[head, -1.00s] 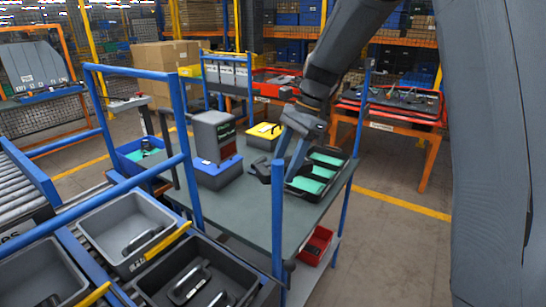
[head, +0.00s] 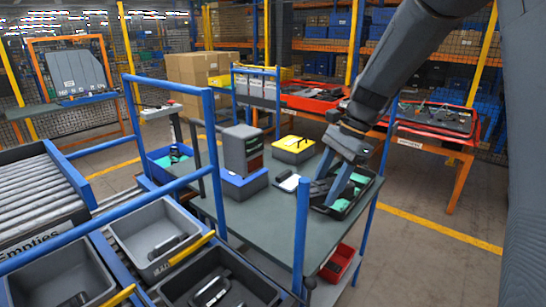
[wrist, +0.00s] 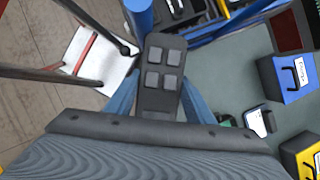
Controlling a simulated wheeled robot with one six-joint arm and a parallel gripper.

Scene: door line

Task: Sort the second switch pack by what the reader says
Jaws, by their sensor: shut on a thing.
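My gripper (head: 338,187) is shut on a dark switch pack with grey square buttons. The pack (wrist: 162,75) stands between the blue fingers in the wrist view, button face to the camera. In the head view the gripper is over the table (head: 270,222), in front of the black tray with green inserts (head: 368,180), and hides much of it. The grey reader (head: 240,148) stands left of the gripper, apart from it; its screen text is not legible. A blue box (head: 243,187) is at the reader's foot, and a yellow-topped box (head: 293,150) is behind.
A small white-and-black device (head: 287,182) lies between the blue box and my gripper. A blue post (head: 301,235) rises at the table's front corner. A red bin (head: 340,263) sits on the lower shelf. Grey totes (head: 155,240) stand at the left front.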

